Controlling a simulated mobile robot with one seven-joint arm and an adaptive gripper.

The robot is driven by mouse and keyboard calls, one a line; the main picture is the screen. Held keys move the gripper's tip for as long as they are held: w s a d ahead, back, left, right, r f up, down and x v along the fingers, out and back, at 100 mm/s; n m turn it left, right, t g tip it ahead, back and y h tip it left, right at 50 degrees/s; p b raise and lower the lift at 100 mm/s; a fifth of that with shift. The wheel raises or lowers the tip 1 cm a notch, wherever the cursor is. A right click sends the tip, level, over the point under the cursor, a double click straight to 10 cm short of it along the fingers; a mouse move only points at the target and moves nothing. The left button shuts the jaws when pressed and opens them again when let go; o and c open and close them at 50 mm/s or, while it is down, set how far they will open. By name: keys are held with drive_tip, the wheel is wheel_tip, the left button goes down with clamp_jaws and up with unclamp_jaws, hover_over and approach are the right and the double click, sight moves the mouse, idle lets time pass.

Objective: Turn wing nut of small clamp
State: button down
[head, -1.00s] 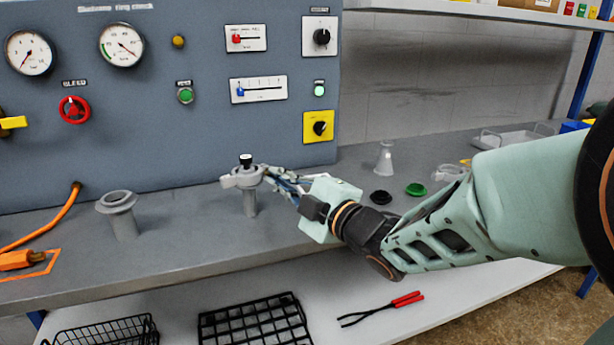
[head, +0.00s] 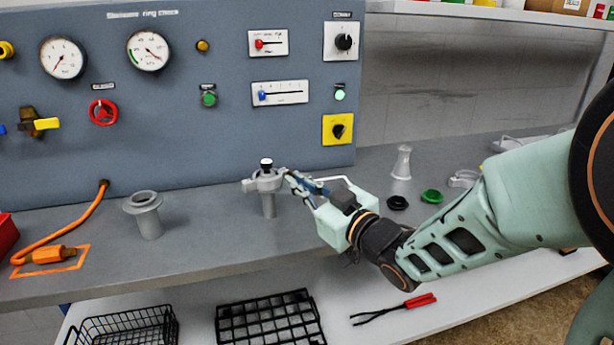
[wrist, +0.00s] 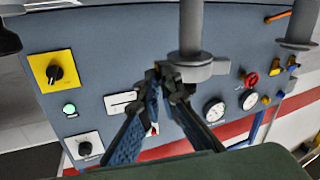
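The small clamp (head: 262,182) is a grey ring around the top of an upright pipe stub (head: 268,206) on the bench, with a black-and-white piece (head: 266,163) on top. In the wrist view the clamp (wrist: 200,70) appears upside down around the grey pipe (wrist: 190,28). My gripper (head: 287,177) reaches in from the right, its fingertips at the clamp's right side. In the wrist view its two blue-and-black fingers (wrist: 167,76) converge close together at the clamp's lug. The wing nut is hidden or too small to make out, so I cannot tell whether the fingers grip it.
The grey gauge panel (head: 225,125) stands behind. Another flanged stub (head: 148,215) and an orange hose (head: 75,225) are to the left. A black ring (head: 397,203), a green ring (head: 432,196) and a pale conical piece (head: 402,162) lie right. Wire baskets (head: 265,322) and red-handled tongs (head: 400,308) are below.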

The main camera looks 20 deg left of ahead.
drive_tip(key=shift+m+p, duration=0.5)
drive_tip(key=shift+m, duration=0.7)
drive_tip(key=c, duration=2.2)
unclamp_jaws()
drive_tip(key=shift+o, duration=0.2)
